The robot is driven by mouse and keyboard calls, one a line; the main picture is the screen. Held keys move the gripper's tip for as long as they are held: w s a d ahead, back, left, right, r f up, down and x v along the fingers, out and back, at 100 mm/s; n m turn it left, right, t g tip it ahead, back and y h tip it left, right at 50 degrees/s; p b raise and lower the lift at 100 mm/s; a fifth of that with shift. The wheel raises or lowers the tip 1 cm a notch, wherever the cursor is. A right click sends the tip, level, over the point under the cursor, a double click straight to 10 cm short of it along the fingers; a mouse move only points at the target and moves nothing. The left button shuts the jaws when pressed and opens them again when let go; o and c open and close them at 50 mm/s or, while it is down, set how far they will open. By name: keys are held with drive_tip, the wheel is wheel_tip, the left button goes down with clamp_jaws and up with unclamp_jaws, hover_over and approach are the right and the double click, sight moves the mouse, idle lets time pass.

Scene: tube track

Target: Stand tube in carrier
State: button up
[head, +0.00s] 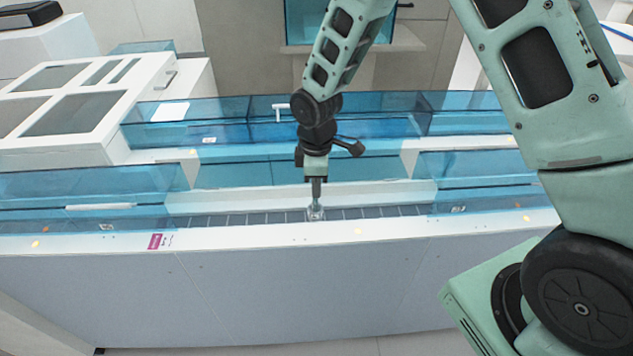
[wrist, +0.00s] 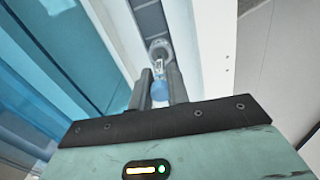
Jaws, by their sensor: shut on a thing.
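My gripper (wrist: 160,86) is shut on a tube with a blue cap (wrist: 160,91), which shows between the fingertips in the wrist view. The tube's clear body points away from the wrist, toward a round clear carrier (wrist: 161,47) on the dark track. In the head view my gripper (head: 316,190) points straight down over the track, right above the clear carrier (head: 316,213). The tube's lower end meets or overlaps the carrier in view; I cannot tell how deep it sits. The fingers hide part of the tube.
The dark segmented track (head: 250,219) runs left to right behind a white front ledge (head: 270,238). Blue transparent covers (head: 80,195) (head: 480,180) stand on both sides, with a blue wall (head: 380,115) behind. A pink label (head: 156,241) is on the ledge.

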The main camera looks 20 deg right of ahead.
drive_tip(key=shift+f, duration=0.25)
drive_tip(key=o, duration=0.9)
wheel_tip(320, 180, up, 17)
drive_tip(key=shift+r, duration=0.2)
idle(0.8)
